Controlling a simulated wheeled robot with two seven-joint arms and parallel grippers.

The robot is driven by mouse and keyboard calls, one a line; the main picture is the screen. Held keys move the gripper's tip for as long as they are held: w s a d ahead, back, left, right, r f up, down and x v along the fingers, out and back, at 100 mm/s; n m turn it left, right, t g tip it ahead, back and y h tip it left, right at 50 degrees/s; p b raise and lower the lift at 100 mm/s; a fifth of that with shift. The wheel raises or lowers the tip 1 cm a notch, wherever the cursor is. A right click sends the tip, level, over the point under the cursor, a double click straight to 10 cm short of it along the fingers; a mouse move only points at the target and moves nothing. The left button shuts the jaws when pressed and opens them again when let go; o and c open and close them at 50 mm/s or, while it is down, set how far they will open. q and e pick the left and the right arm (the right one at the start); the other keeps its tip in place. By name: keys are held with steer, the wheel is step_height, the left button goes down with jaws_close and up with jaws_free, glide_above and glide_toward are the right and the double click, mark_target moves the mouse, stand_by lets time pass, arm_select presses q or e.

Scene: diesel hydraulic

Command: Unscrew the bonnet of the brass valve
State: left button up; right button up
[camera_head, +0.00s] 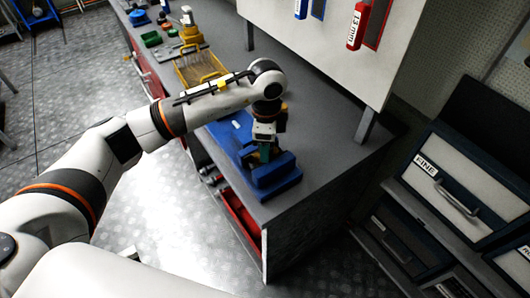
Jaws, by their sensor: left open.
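My left gripper (264,146) points down over a blue vise-like fixture (272,176) at the near end of the grey workbench (318,150). It is open, with its fingertips close above or around the top of the fixture. I cannot tell whether they touch anything. I cannot make out the brass valve or its bonnet; my gripper and wrist cover the area over the fixture. My right gripper is out of view.
A white panel (330,35) with red and blue holders rises behind. A drawer labelled FINE (462,186) is at right. Bench top right of the fixture is clear.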

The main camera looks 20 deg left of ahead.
arm_select(q)
steer(key=m, duration=1.1)
steer(key=shift+m, duration=0.3)
steer(key=m, duration=1.1)
steer(key=shift+m, duration=0.3)
